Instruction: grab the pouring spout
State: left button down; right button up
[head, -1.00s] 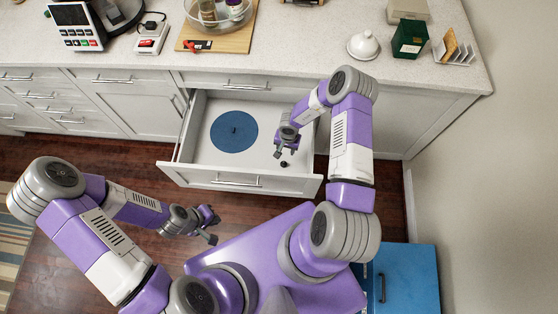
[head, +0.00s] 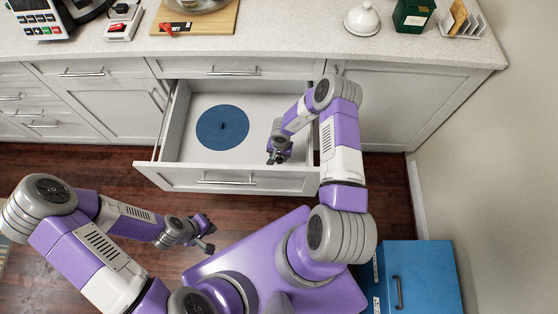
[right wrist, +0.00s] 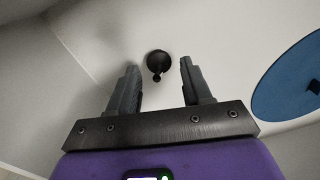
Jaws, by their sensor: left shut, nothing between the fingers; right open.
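The pouring spout (right wrist: 158,62) is a small black piece with a round base and a narrow tip. It lies on the white floor of the open drawer (head: 185,178). In the right wrist view it shows between and just beyond the fingertips of my right gripper (right wrist: 159,80), apart from both fingers. In the head view my right gripper (head: 277,158) is inside the drawer, open and empty, and I cannot make out the spout there. My left gripper (head: 208,235) is shut and empty, low in front of the drawer.
A blue round disc (head: 222,126) with a dark knob lies in the drawer, left of my right gripper; it also shows in the right wrist view (right wrist: 290,80). The drawer walls surround the gripper. The counter (head: 290,45) runs above. A blue cabinet (head: 425,280) stands at lower right.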

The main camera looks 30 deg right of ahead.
aim_at(279, 160)
notch_tip(279, 160, down, 4)
jog(key=shift+f+b, duration=0.15)
jog(key=shift+b, duration=0.55)
jog(key=shift+c, duration=0.3)
jog(key=c, duration=0.7)
jog(key=shift+c, duration=0.3)
